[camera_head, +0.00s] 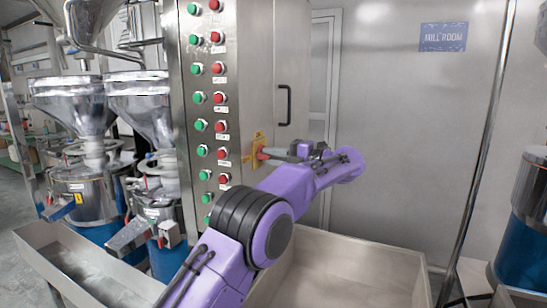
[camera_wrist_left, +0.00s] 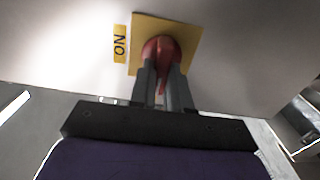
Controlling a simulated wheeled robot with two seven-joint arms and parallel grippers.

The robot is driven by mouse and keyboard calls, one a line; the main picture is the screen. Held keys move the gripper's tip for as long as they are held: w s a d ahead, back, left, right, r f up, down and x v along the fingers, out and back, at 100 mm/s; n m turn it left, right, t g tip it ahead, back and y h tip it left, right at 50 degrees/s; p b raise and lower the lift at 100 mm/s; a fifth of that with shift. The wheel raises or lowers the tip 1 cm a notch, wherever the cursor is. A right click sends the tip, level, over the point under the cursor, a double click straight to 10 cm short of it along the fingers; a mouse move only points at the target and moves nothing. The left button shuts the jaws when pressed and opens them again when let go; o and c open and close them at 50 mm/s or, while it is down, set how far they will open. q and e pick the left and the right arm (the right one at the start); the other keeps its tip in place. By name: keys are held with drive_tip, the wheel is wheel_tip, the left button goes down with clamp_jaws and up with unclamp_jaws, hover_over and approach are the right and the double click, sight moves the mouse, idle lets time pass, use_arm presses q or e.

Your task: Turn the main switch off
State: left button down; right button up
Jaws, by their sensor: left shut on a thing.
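The main switch is a red rotary knob (camera_wrist_left: 162,48) on a yellow plate (camera_wrist_left: 190,32), fixed to the steel control cabinet. In the left wrist view a yellow "ON" label (camera_wrist_left: 120,43) is beside the plate. In the head view the yellow plate (camera_head: 257,137) shows on the cabinet's side, right of the button columns. My left gripper (camera_wrist_left: 163,75) is shut on the red knob, one finger on each side; it also shows in the head view (camera_head: 268,154). The fingers hide part of the knob. My right gripper is not in view.
The cabinet (camera_head: 258,60) carries columns of green and red buttons close to my left arm. A door handle (camera_head: 286,105) is above the gripper. Steel grinders with funnels (camera_head: 70,105) stand at left. A metal trough (camera_head: 350,272) lies below.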

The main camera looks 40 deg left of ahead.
use_arm(q)
drive_tip(key=c, duration=1.1)
unclamp_jaws()
drive_tip(key=v, duration=1)
drive_tip(key=shift+d, duration=0.2)
